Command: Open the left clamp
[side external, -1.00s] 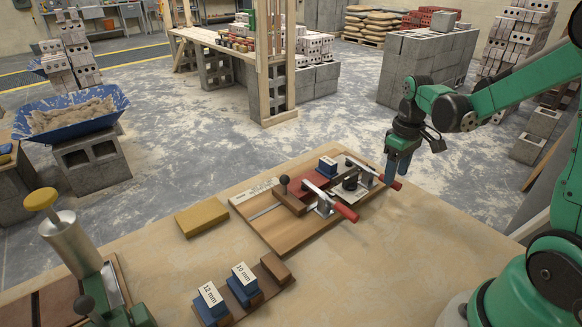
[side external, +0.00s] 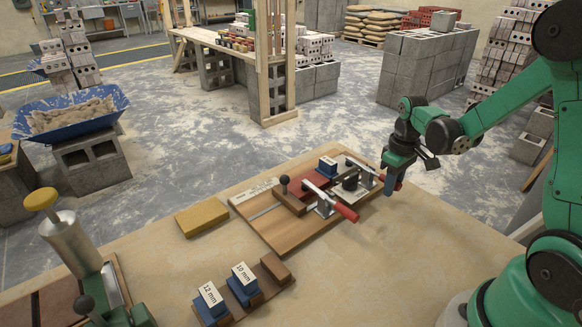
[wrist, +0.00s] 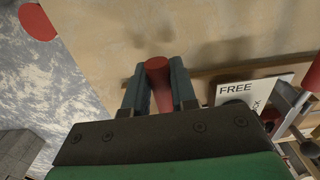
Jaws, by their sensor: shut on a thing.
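A wooden fixture board (side external: 275,236) on the bench carries two toggle clamps with red handles. The near clamp's red handle (side external: 345,212) lies low, pointing toward the lower right. My gripper (side external: 391,184) is at the far clamp's red handle (side external: 382,177), which it mostly hides in the side view. In the wrist view my gripper (wrist: 159,92) has its two fingers on either side of the red handle (wrist: 158,72), shut on it. The far clamp's metal arm (side external: 361,166) also lies low over the board.
Beside the clamps are a blue block (side external: 327,167) and a stop with a black knob (side external: 285,182). A plate marked FREE (wrist: 236,94) shows in the wrist view. A yellow sponge-like block (side external: 202,219) and labelled blue blocks (side external: 243,287) lie apart on the bench. The bench's lower right is clear.

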